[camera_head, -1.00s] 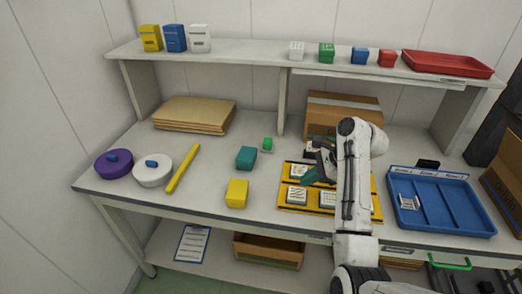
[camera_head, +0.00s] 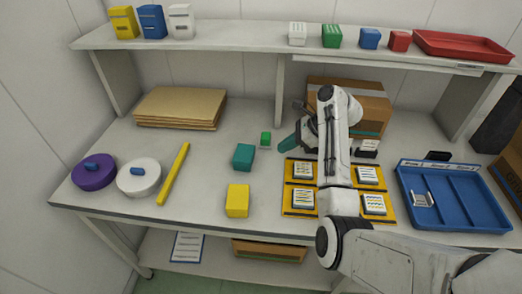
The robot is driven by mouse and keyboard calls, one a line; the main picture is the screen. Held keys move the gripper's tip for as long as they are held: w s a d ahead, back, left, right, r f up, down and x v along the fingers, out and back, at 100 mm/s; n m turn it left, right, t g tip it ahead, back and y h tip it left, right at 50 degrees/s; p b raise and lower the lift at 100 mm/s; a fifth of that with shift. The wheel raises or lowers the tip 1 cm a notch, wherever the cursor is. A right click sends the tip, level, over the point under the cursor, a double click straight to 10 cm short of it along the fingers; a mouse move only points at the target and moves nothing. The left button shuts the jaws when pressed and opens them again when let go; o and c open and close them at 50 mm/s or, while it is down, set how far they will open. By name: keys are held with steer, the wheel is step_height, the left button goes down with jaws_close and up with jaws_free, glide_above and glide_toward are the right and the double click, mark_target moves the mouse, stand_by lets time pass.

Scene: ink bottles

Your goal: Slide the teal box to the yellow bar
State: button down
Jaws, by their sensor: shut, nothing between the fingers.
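The teal box (camera_head: 243,156) sits on the white table, left of the middle. The yellow bar (camera_head: 174,174) lies on the table to its left, slanted, with clear table between them. My gripper (camera_head: 284,147) is shut and empty, to the right of the teal box and apart from it. Its teal fingers point left, toward the box. The rest of my arm hides part of the table and the cardboard box behind it.
A yellow box (camera_head: 237,200) stands in front of the teal box. A small green cube (camera_head: 266,138) sits between the teal box and my gripper, slightly behind. White (camera_head: 139,178) and purple (camera_head: 94,170) round lids lie left of the bar. A blue tray (camera_head: 478,218) is right.

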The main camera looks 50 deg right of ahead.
steer(key=x, duration=0.5)
steer(key=shift+a+f, duration=0.1)
steer(key=shift+f, duration=0.05)
steer(key=shift+w+a+p, duration=0.35)
steer(key=shift+w+a, duration=0.35)
steer(key=shift+w, duration=0.25)
steer(key=shift+w+a, duration=0.45)
steer(key=shift+w, duration=0.1)
steer(key=shift+w+a+r, duration=0.2)
steer(key=shift+w+a, duration=0.05)
steer(key=shift+w, duration=0.1)
steer(key=w+a, duration=0.3)
steer(key=w, duration=0.1)
steer(key=w+a, duration=0.4)
steer(key=w, duration=0.1)
steer(key=w+a, duration=0.4)
steer(key=shift+w+f+b, duration=0.2)
steer(key=shift+w+b, duration=0.15)
steer(key=shift+w, duration=0.05)
steer(key=shift+d, duration=0.1)
